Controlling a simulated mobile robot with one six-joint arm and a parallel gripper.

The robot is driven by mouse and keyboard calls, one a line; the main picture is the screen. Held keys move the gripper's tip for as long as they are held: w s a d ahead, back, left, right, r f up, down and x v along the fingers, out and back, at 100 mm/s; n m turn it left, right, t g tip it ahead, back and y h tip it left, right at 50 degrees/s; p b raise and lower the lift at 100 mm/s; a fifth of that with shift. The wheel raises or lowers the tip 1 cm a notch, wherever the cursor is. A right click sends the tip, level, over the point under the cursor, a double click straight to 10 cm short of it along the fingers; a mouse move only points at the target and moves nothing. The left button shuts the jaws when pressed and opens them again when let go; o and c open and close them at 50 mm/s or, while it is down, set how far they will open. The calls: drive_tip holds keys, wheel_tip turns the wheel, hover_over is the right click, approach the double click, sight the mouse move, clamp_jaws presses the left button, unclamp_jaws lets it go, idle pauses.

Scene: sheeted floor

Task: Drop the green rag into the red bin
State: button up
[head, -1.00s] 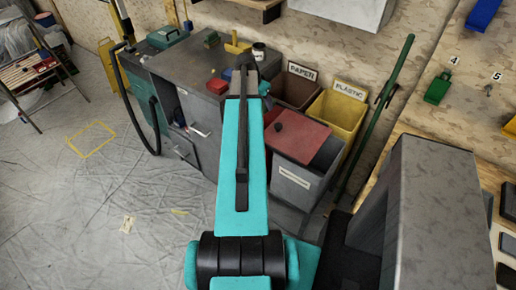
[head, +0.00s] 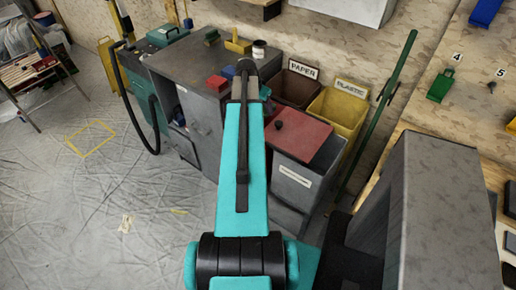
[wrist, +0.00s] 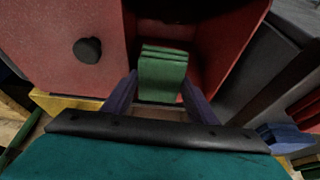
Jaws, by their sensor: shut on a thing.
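The green rag (wrist: 162,76) is a folded block between the fingers of my gripper (wrist: 160,92) in the wrist view. My gripper is shut on it. The rag is in front of a dark opening with red walls (wrist: 238,35), which looks like the red bin. Left of the opening is a red panel with a black knob (wrist: 88,50). In the head view, a bin with a red lid (head: 308,140) and a grey labelled front (head: 293,180) stands right of my arm. The gripper and the rag are hidden there behind my arm.
A brown paper bin (head: 291,90) and a yellow plastic bin (head: 335,108) stand behind the red-lidded one. A grey cabinet (head: 205,140) with small items on top is to the left. A green pole (head: 385,100) leans at the right.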

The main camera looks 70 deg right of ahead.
drive_tip(key=shift+f+b, duration=0.35)
drive_tip(key=shift+f, duration=0.7)
drive_tip(key=o, duration=1.1)
drive_tip(key=shift+r, duration=0.1)
drive_tip(key=shift+p+v, duration=1.7)
drive_tip(key=shift+v, duration=1.9)
drive_tip(key=shift+s+a+r, duration=0.1)
drive_tip(key=shift+a+r, duration=0.05)
drive_tip(key=shift+r, duration=0.15)
